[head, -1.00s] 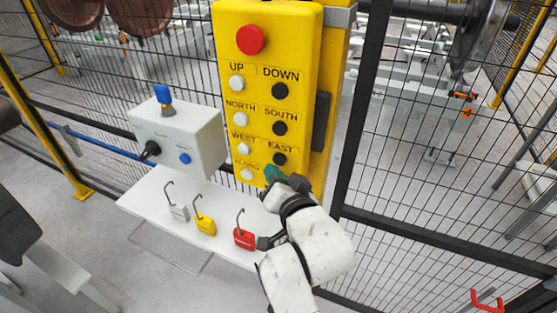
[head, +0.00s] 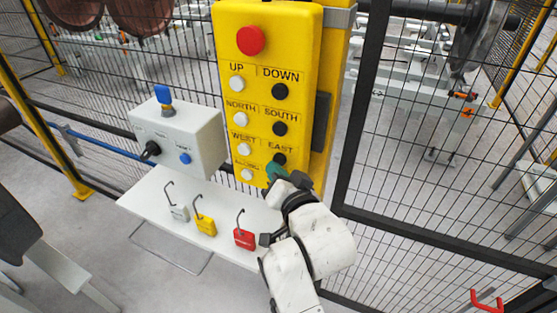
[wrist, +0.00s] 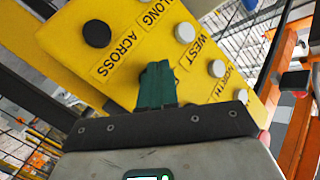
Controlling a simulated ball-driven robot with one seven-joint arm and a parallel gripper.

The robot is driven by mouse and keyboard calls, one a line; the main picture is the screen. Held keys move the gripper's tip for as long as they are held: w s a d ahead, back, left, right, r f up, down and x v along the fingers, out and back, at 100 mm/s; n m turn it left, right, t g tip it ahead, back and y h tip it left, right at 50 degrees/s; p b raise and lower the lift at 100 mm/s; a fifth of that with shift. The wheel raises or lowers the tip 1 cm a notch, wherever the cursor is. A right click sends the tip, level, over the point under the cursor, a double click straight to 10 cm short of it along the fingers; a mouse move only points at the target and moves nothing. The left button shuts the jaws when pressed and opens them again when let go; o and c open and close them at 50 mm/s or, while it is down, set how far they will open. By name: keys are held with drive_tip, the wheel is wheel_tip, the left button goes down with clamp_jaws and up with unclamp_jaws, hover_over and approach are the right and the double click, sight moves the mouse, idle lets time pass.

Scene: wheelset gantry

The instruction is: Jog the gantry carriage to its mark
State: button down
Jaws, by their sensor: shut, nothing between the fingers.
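The yellow pendant (head: 307,100) stands upright in the middle of the head view, with a red button (head: 251,40) on top and labelled white and black buttons below. My gripper (head: 273,172) is shut and empty, its green fingertips at the lower edge of the black EAST button (head: 279,158). In the wrist view, the fingertips (wrist: 156,82) cover most of where EAST lies. The black ACROSS button (wrist: 97,33) shows to their left, and the white WEST button (wrist: 217,68) to their right. I cannot tell whether the fingertips touch EAST. I cannot make out the carriage or its mark.
A grey control box (head: 195,135) with a blue-topped key, a black knob and a blue button stands left of the pendant. Below, a white shelf (head: 150,200) carries grey, yellow and red padlocks (head: 244,239). Black mesh fencing stands behind; wheelsets and rails lie beyond it.

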drive_tip(key=shift+w+d, duration=0.15)
drive_tip(key=shift+w, duration=0.25)
idle(2.0)
drive_tip(key=shift+s, duration=0.1)
idle(1.3)
drive_tip(key=shift+s+a, duration=0.3)
drive_tip(key=shift+s, duration=0.4)
drive_tip(key=s, duration=0.1)
drive_tip(key=s+a, duration=0.1)
drive_tip(key=s, duration=0.2)
drive_tip(key=shift+s+a, duration=0.35)
drive_tip(key=shift+s, duration=0.05)
idle(1.8)
